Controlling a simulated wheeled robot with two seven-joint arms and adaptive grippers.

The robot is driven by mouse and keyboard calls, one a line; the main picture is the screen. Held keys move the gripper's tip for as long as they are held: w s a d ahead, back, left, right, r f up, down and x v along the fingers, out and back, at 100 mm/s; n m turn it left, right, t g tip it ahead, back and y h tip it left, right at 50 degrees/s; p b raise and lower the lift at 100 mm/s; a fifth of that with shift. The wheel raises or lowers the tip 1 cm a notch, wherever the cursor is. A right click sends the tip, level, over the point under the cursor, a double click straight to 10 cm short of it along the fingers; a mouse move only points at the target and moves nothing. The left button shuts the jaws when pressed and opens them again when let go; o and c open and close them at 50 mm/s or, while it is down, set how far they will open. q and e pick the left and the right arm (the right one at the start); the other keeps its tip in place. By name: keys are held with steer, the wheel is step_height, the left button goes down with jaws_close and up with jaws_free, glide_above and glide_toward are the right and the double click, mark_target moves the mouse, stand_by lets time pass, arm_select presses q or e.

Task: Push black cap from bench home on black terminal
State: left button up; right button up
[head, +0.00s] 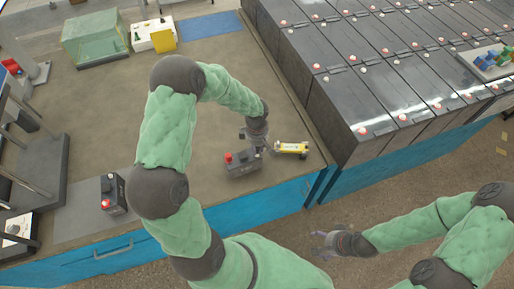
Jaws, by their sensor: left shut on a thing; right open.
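A small dark battery (243,165) stands on the bench top (215,75) near its front edge. A red cap or terminal (229,157) shows at its left end. My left gripper (260,149) is low over the battery's right end, pointing down. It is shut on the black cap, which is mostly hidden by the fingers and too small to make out. The black terminal is hidden under the gripper, so I cannot tell whether the cap touches it. My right gripper (318,245) is open and empty over the floor, in front of the bench.
A yellow and white tool (291,148) lies just right of the battery. A glass box (95,38) and blue mat (208,26) are at the back. Battery rows (350,90) fill the right.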

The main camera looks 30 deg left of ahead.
arm_select(q)
steer(key=shift+b, duration=0.45)
stand_by(0.8)
steer(key=shift+f+b, duration=1.45)
steer(key=shift+b, duration=0.45)
stand_by(1.8)
steer(key=o, duration=1.3)
steer(key=shift+o, duration=0.2)
steer(key=shift+r, duration=0.2)
steer(key=shift+r+p, duration=1.75)
steer(key=shift+r, duration=1.6)
